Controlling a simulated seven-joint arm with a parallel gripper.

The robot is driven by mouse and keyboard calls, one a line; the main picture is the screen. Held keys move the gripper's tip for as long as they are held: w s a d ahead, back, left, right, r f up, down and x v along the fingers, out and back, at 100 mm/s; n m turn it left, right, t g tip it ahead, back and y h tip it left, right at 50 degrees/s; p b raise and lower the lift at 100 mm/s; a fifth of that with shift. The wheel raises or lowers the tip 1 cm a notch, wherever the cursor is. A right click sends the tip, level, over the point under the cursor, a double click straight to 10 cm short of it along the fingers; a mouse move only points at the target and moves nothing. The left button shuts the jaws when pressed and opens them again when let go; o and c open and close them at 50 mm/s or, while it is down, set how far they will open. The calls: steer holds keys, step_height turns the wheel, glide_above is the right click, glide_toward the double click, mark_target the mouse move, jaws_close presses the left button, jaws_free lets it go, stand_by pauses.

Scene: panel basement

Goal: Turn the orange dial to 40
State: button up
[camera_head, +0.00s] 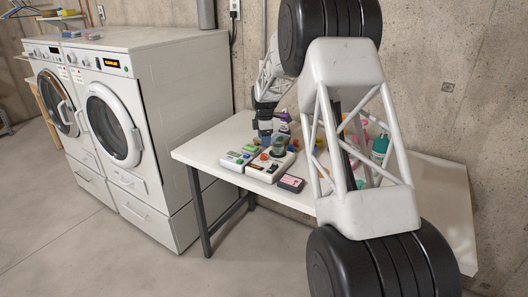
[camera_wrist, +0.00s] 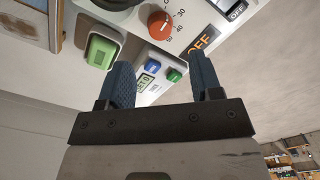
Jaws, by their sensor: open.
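The orange dial (camera_wrist: 160,25) sits on a white panel near the top of the wrist view. The numbers 30, 40 and 50 (camera_wrist: 170,40) show beside it. I cannot tell clearly where its mark points. My gripper (camera_wrist: 163,80) is open, with its two blue fingers apart and nothing held between them. The dial lies beyond the fingertips, apart from them in the picture. In the head view my gripper (camera_head: 265,138) is above the white panel box (camera_head: 262,174) on the table; my arm hides part of the table.
A dark box (camera_head: 291,184) lies right of the panel on the white table (camera_head: 222,143). Bottles (camera_head: 379,148) stand behind my arm. Washing machines (camera_head: 150,100) stand left.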

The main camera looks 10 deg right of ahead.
mark_target(264, 155)
steer(key=shift+f+n, duration=0.1)
steer(key=shift+n, duration=1.2)
steer(key=shift+f, duration=0.1)
steer(key=shift+f, duration=3.8)
steer(key=c, duration=0.9)
